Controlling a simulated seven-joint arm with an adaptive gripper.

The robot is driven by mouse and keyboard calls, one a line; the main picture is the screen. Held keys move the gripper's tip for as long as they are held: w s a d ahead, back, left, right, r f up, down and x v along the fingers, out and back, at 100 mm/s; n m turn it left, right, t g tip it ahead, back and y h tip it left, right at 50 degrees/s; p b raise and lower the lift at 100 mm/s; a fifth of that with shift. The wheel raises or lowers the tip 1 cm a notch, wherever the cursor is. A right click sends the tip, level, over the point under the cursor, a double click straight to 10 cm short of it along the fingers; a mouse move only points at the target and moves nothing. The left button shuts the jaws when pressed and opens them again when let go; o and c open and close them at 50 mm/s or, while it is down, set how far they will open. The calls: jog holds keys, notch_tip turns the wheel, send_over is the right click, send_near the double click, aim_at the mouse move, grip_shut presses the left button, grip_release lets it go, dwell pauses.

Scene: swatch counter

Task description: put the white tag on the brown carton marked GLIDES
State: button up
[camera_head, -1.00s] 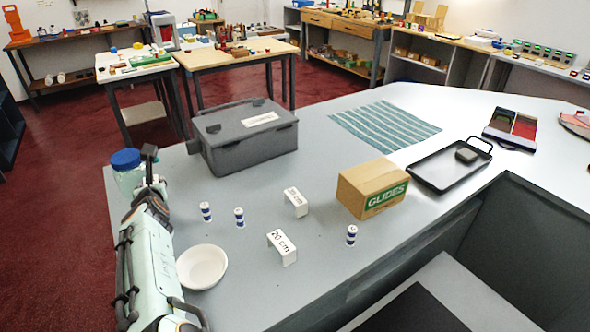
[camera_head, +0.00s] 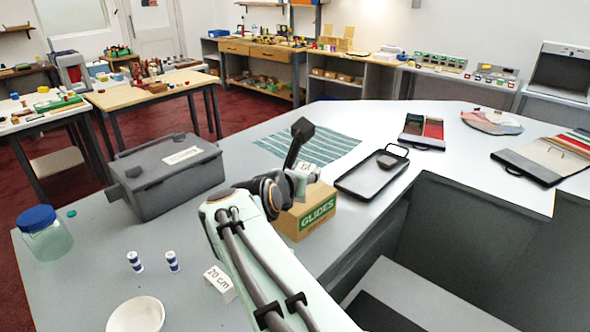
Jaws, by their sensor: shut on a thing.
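The brown carton (camera_head: 291,229) with a green GLIDES label stands on the grey counter, right of centre, partly covered by my arm. My gripper (camera_head: 301,183) is at the carton's top, seen from behind and partly hidden by my wrist. A small pale piece shows at the gripper; I take it to be the white tag (camera_head: 303,176), held in the shut jaws. I cannot tell whether it touches the carton. A white tag marked 20 cm (camera_head: 219,282) stands on the counter to the left of my arm.
Two blue-and-white spools (camera_head: 135,261), a white bowl (camera_head: 135,316) and a blue-lidded jar (camera_head: 46,238) are at left. A grey case (camera_head: 165,175) stands behind. A striped cloth (camera_head: 335,146) and a black tray (camera_head: 350,184) lie beyond the carton. The counter edge drops off at right.

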jog(key=shift+w+d+r, duration=0.15)
jog(key=shift+d+r, duration=0.1)
jog(key=shift+d, duration=0.25)
jog(key=w+f, duration=0.3)
jog(key=w, duration=0.1)
jog(key=w+f, duration=0.3)
jog(key=w, duration=0.1)
jog(key=w+a+f, duration=0.1)
jog(key=w+f, duration=0.1)
jog(key=w, duration=0.3)
jog(key=shift+f, duration=0.4)
jog(key=shift+w+a+f, duration=0.1)
jog(key=shift+w+f, duration=0.2)
jog(key=shift+f, duration=1.7)
jog(key=shift+f, duration=0.2)
jog(key=o, duration=0.8)
